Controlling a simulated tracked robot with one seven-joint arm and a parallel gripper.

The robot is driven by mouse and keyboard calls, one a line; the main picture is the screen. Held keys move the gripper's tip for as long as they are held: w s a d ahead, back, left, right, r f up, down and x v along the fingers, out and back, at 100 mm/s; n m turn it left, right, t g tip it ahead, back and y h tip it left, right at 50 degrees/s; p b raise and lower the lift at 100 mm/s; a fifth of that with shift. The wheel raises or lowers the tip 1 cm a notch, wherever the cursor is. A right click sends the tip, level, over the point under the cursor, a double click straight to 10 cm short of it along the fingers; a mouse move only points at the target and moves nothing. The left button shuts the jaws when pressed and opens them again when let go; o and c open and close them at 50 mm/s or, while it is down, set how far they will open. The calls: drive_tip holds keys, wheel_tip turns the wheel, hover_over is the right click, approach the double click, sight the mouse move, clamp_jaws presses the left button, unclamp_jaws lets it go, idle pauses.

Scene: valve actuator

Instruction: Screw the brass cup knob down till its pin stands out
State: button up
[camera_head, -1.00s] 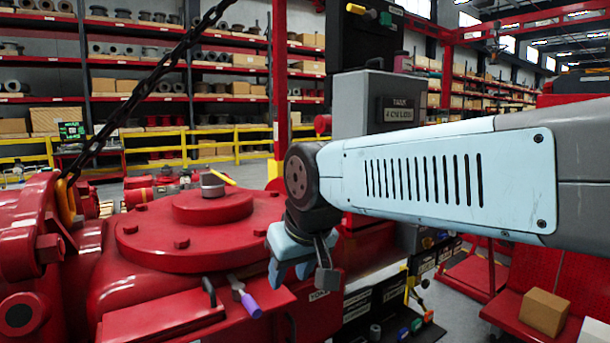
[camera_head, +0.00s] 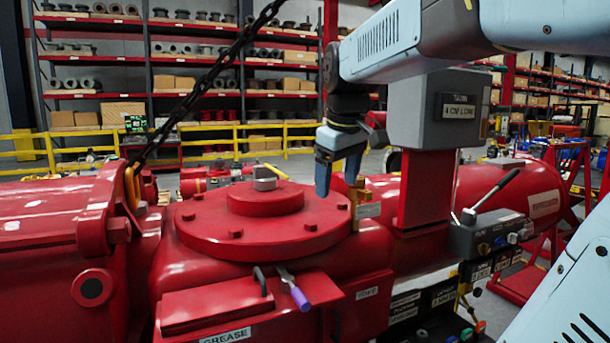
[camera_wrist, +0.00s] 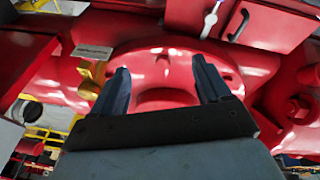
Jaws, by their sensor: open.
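A brass-coloured fitting (camera_head: 357,198) stands upright at the right edge of the round red flange (camera_head: 205,238); I take it for the brass cup knob. Its cup shape and any pin are too small to make out. In the wrist view a brass-coloured part (camera_wrist: 91,84) shows left of the fingers, partly hidden. My gripper (camera_head: 338,180) is open and empty, fingers pointing down, just above and left of the fitting. In the wrist view the gripper (camera_wrist: 160,68) spreads its fingers over red flange surface, with nothing between them.
A grey control box (camera_head: 450,108) on a red post stands right of my gripper. A lever (camera_head: 490,195) rises further right. A purple-handled tool (camera_head: 298,295) lies on the front ledge. A chain (camera_head: 215,75) slants down at the left.

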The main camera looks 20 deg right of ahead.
drive_tip(key=w+d+r+n+g, duration=0.25)
drive_tip(key=w+d+r, duration=0.25)
drive_tip(key=w+d, duration=0.25)
drive_tip(key=w+d+r+n+g, duration=0.1)
drive_tip(key=w+d+r+n, duration=0.35)
drive_tip(key=w+d, duration=0.3)
drive_tip(key=shift+m+y, duration=0.3)
drive_tip(key=f, duration=1.3)
drive_tip(key=shift+w+a+f, duration=0.2)
drive_tip(key=shift+w+a, duration=0.1)
drive_tip(key=shift+c, duration=0.2)
